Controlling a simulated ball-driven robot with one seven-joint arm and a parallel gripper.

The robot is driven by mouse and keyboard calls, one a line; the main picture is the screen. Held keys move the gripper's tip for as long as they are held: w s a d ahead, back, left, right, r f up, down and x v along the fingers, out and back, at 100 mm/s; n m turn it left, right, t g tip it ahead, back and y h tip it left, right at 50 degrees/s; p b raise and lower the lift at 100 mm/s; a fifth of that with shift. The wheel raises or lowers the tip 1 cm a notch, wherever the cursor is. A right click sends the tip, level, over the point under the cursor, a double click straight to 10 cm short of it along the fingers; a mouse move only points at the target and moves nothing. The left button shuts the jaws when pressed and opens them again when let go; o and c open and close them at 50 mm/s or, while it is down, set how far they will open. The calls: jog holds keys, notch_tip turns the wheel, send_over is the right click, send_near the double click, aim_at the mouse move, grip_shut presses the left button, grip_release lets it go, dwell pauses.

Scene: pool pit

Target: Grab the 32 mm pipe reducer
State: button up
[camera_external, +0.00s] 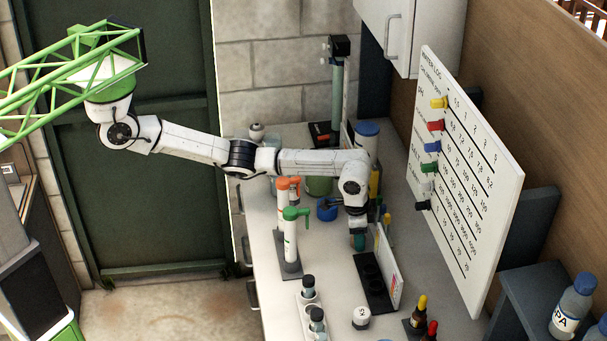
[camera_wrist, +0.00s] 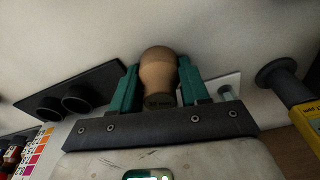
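In the wrist view a tan, rounded piece (camera_wrist: 158,75) with a darker, lettered near end sits between the fingers of my gripper (camera_wrist: 160,85). In the external view my gripper (camera_external: 358,241) points down, low over the bench beside the black rack. The piece cannot be made out there.
The black rack (camera_external: 373,296) with round cups stands just in front of my gripper; its cups (camera_wrist: 78,97) show at left in the wrist view. A yellow tool (camera_wrist: 306,122) lies right.

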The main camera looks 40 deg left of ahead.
jog(key=shift+c, duration=1.3)
